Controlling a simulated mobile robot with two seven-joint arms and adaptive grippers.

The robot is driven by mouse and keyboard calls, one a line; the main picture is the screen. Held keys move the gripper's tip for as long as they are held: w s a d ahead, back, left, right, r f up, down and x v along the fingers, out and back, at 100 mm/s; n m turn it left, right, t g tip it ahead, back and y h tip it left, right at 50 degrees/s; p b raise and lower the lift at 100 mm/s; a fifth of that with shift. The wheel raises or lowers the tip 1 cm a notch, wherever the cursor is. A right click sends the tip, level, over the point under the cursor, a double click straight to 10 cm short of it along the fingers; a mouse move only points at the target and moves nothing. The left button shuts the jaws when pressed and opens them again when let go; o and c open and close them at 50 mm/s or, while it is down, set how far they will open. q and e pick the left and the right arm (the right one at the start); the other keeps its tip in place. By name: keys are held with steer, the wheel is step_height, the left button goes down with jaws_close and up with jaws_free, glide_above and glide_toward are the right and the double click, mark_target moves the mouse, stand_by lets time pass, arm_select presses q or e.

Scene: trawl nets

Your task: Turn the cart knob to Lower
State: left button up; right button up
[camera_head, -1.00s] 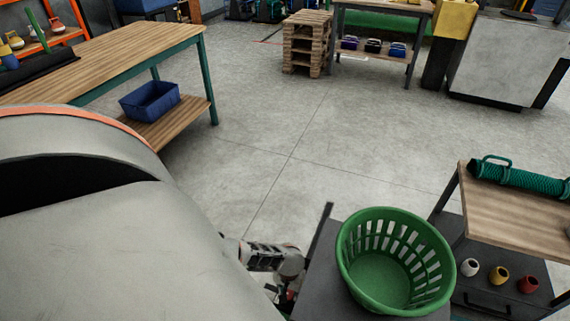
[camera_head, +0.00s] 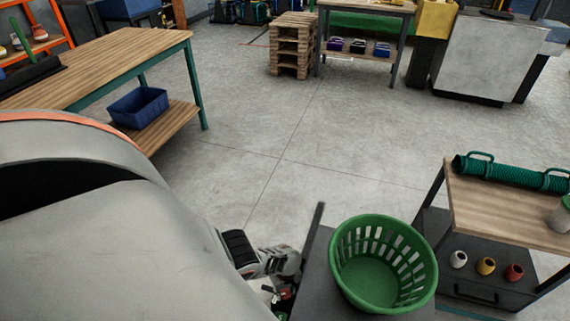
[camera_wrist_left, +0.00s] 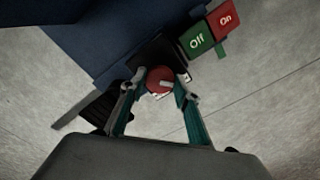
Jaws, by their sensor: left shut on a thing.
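The cart knob is a round red knob (camera_wrist_left: 158,79) with a pale pointer bar, in the middle of the left wrist view. My left gripper (camera_wrist_left: 157,90) is shut on it, with a teal finger on each side. Part of the lettering beside the knob is covered, so I cannot read its setting. In the head view my left gripper (camera_head: 282,291) is low at the left side of the dark grey cart (camera_head: 317,270). The cart carries a green slotted basket (camera_head: 383,263). My right gripper is not in view.
In the left wrist view a green Off block (camera_wrist_left: 196,40) and a red On block (camera_wrist_left: 224,20) sit just beyond the knob. A wooden-topped cart (camera_head: 500,206) with a green net roll (camera_head: 510,172) stands at the right. The floor ahead is clear.

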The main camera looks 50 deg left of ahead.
arm_select(q)
steer(key=shift+s+n, duration=0.1)
steer(key=shift+n, duration=0.3)
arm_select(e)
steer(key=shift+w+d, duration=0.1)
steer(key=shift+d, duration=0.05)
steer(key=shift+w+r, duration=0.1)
arm_select(q)
steer(key=shift+f, duration=0.1)
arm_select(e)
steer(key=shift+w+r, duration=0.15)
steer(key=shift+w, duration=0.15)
arm_select(q)
steer(key=o, duration=1.1)
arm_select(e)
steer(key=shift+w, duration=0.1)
arm_select(q)
steer(key=shift+w, duration=0.2)
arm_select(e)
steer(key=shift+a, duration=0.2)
